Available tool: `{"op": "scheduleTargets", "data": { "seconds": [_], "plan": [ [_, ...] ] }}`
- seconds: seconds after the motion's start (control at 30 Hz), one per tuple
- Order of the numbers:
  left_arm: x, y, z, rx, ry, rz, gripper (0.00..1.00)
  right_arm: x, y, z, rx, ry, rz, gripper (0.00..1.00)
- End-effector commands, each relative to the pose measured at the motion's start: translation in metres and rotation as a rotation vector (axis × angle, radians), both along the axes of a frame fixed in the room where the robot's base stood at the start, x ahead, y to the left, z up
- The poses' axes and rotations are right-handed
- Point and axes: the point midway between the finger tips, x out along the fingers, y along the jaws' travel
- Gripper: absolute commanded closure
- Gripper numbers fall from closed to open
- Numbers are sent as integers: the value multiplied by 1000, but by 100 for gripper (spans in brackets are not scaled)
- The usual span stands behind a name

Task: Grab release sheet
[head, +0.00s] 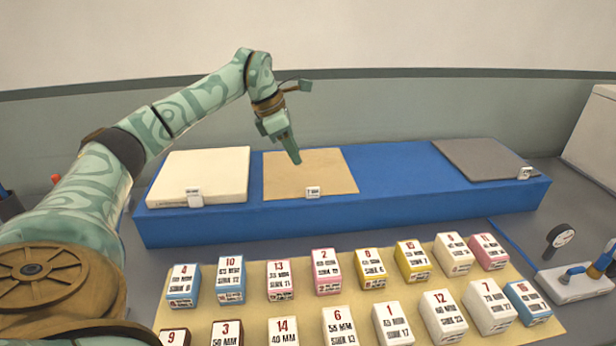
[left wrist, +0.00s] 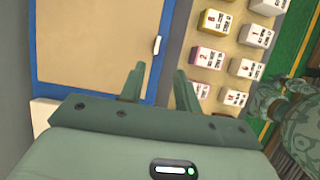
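The release sheet looks to be the thin tan sheet (head: 325,172) lying flat on the blue platform (head: 390,205), with a small white label (head: 313,191) at its front edge. It also fills the upper left of the left wrist view (left wrist: 88,45). My left gripper (head: 296,160) hangs above the back middle of the sheet, pointing down. In the left wrist view its two fingers (left wrist: 158,85) are apart with nothing between them. I cannot tell how far the fingertips are from the sheet. My right gripper is not in view.
A thick cream slab (head: 205,172) lies left of the sheet and a grey slab (head: 480,160) lies far right on the platform. Several numbered blocks (head: 326,272) stand on a tan mat in front. A gauge (head: 558,238) stands at right. Bare blue platform separates sheet and grey slab.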

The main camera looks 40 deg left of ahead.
Motion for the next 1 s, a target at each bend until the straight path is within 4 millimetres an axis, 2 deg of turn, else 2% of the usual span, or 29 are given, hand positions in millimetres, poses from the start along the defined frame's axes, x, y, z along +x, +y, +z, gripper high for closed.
{"op": "scheduleTargets", "data": {
  "seconds": [0.03,0.23,0.47,0.77,1.0],
  "plan": [
    [4,-4,-19,-1,7,-3,67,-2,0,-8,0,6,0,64],
    [16,-13,-54,-1,4,-2,67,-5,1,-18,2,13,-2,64],
    [21,-16,-67,-1,2,-1,67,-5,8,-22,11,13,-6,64],
    [35,-21,-110,-2,4,-2,67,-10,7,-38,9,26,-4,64],
    [36,-22,-111,0,-1,0,67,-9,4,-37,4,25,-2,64]
  ]
}}
